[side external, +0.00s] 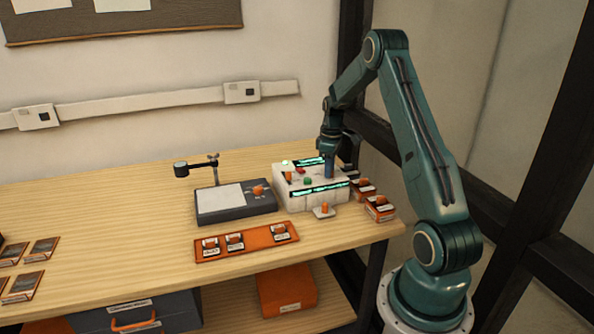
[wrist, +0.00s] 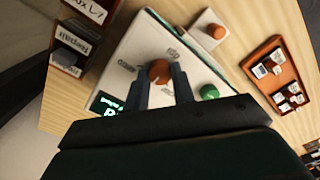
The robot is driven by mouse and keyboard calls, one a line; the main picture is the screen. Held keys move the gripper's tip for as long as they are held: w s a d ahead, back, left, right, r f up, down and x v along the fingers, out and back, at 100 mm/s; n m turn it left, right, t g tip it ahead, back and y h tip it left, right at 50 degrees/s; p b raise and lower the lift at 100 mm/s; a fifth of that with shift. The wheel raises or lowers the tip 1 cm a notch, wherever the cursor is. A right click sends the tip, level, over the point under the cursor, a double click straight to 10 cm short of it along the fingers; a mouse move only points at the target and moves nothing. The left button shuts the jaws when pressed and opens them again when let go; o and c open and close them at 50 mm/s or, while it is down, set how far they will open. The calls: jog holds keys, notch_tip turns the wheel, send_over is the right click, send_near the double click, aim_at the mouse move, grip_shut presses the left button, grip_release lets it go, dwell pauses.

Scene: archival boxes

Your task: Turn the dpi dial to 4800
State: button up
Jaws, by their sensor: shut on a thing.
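A white control box (side external: 310,196) with lit teal displays stands at the right part of the wooden table. In the wrist view, a round orange-brown dial (wrist: 158,72) sits on its top face, with small printed labels around it. The labels are too blurred and turned to read surely, and I cannot tell where the dial points. My gripper (wrist: 160,80) is shut on the dial, one finger on each side. In the side view my gripper (side external: 328,174) points down onto the box and hides the dial.
A green button (wrist: 209,92) is close beside my fingers. A separate orange knob (side external: 324,207) stands on a small white plate in front. Labelled boxes (side external: 379,209) are at the right edge. A grey scanner stand (side external: 236,212) and an orange tray (side external: 256,247) lie left.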

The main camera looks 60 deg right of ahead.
jog(key=m, duration=0.5)
jog(key=shift+m, duration=0.3)
jog(key=m, duration=0.5)
dwell(0.4)
jog(key=o, duration=1)
notch_tip(320, 180, up, 14)
jog(key=shift+s, duration=0.15)
